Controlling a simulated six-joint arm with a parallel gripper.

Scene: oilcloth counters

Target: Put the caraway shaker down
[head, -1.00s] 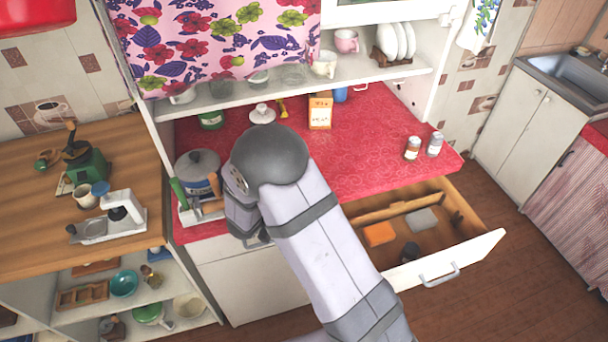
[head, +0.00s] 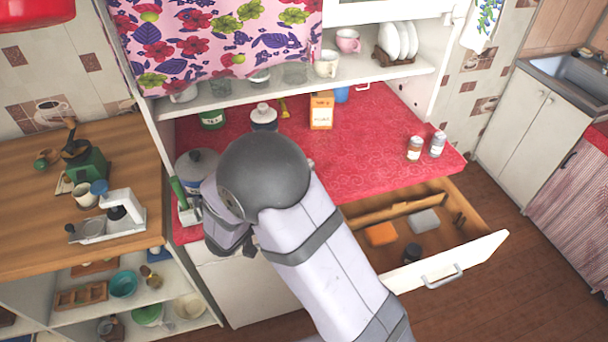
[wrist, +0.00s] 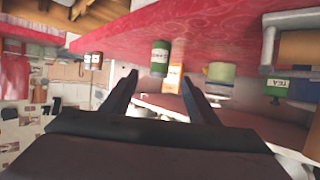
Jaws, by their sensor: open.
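In the wrist view, which looks upside down, a small green-labelled shaker (wrist: 160,58) stands upright on the red counter. Its label is too small to read, so I cannot be sure it is the caraway one. My gripper (wrist: 160,76) is open, with one finger to each side of the shaker in the picture and a gap around it. Nothing is held between the fingers. In the head view my arm hides the gripper and most or all of this shaker.
Two other shakers (head: 415,148) (head: 437,144) stand at the counter's right. An orange-and-white box (head: 321,111), a white-lidded jar (head: 264,117) and a green tin (head: 212,119) stand at the back. A lidded pot (head: 197,165) is left. The drawer (head: 455,265) below is open. The counter's middle right is clear.

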